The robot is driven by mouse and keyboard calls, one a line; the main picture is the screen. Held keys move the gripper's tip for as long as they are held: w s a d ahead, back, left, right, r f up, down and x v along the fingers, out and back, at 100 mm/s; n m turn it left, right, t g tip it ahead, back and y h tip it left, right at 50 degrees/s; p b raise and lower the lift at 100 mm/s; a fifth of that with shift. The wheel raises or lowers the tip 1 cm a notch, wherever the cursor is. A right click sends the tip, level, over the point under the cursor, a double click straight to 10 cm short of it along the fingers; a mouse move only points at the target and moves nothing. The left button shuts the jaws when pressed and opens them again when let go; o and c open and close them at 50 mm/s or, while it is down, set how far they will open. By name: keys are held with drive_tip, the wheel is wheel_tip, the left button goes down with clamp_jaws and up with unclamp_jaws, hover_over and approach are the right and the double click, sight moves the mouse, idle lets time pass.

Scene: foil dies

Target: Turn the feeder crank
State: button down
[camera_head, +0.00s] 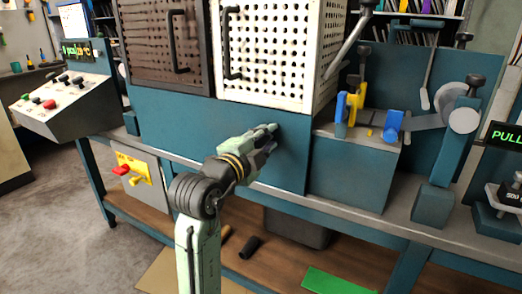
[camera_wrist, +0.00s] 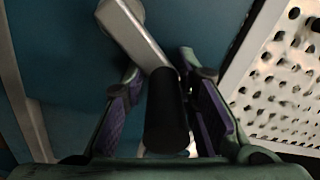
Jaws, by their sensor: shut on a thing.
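The crank shows in the wrist view as a flat grey metal arm (camera_wrist: 136,36) that slants down to a black cylindrical handle (camera_wrist: 167,115). My gripper (camera_wrist: 160,80) has one purple-padded finger on each side of this handle and is shut on it. In the head view my gripper (camera_head: 271,135) is in front of the teal front panel of the machine, below the white perforated door. The crank cannot be made out there behind my gripper.
The white perforated door (camera_head: 268,50) with a black handle stands above. A control console (camera_head: 62,106) is at left, and a red and yellow switch box (camera_head: 133,175) hangs below. A teal block with yellow and blue clamps (camera_head: 358,165) stands close on the right.

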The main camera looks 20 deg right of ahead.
sight(279, 147)
drive_tip(key=m+b, duration=0.1)
drive_tip(key=f+m+b, duration=0.1)
drive_tip(key=m+b, duration=0.1)
drive_tip(key=b, duration=0.1)
drive_tip(key=shift+s+d+f+m, duration=0.1)
drive_tip(key=shift+s+f+m, duration=0.15)
drive_tip(key=shift+f+m, duration=0.05)
drive_tip(key=m+b, duration=0.1)
drive_tip(key=f+m+b, duration=0.1)
drive_tip(key=m+b, duration=0.2)
drive_tip(key=shift+s+d+f, duration=0.2)
drive_tip(key=shift+s+d, duration=0.1)
drive_tip(key=shift+m+b, duration=0.3)
drive_tip(key=c, duration=1.7)
unclamp_jaws()
drive_tip(key=shift+o, duration=1.3)
drive_tip(key=shift+s+d+f, duration=0.1)
drive_tip(key=shift+f, duration=0.05)
drive_tip(key=shift+s, duration=0.1)
drive_tip(key=v, duration=1.2)
